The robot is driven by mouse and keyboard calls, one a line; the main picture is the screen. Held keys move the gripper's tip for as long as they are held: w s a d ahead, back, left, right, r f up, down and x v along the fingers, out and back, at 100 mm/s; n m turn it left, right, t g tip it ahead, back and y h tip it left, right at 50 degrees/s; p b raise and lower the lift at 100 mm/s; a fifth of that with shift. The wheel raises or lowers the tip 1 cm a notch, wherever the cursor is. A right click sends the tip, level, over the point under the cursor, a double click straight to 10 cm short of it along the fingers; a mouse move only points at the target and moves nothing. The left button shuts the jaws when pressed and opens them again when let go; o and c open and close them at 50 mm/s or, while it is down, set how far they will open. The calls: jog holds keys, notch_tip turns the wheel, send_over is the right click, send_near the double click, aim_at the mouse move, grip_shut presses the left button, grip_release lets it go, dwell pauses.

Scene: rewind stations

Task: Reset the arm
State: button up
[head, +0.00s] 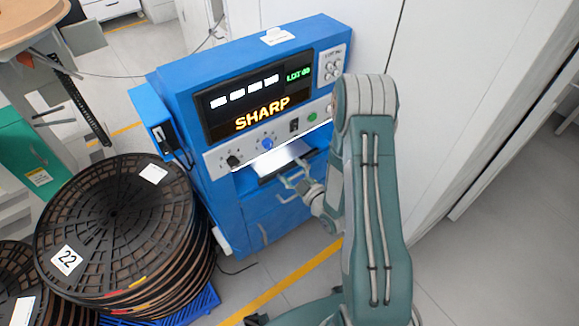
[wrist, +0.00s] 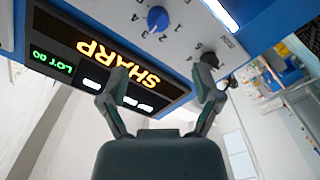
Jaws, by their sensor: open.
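My green-grey arm reaches across the front of a blue machine (head: 215,110) in the head view. My gripper (head: 290,182) is in front of the machine, by the lit slot below its control panel. In the wrist view my gripper (wrist: 162,82) has its two fingers spread apart with nothing between them. Behind the fingers, the machine's display (wrist: 105,62) reads SHARP and LOT 00, appearing upside down. A blue knob (wrist: 158,18) and a black knob (wrist: 209,59) show on the panel near the fingers. I cannot tell whether a finger touches the panel.
A stack of black reels (head: 115,225) with a label 22 stands on a blue pallet (head: 195,308) at the left of the machine. White cabinets (head: 470,70) stand at the right. A yellow line (head: 285,285) crosses the floor in front. Floor at the lower right is clear.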

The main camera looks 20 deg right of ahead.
notch_tip(320, 180, up, 18)
jog(key=d+m+g+h, duration=0.1)
jog(key=m+g+h, duration=0.4)
jog(key=g+h, duration=0.1)
jog(key=s+a+r+m+g, duration=0.1)
jog(key=s+r+m+g, duration=0.1)
jog(key=s, duration=0.6)
jog(key=s+a+r+m+g, duration=0.1)
jog(key=s+r, duration=0.3)
jog(key=s, duration=0.4)
jog(key=s+a+r+m+g, duration=0.2)
jog(key=s+r+m, duration=0.2)
jog(key=s, duration=0.5)
jog(key=shift+a+g, duration=0.3)
dwell(1.1)
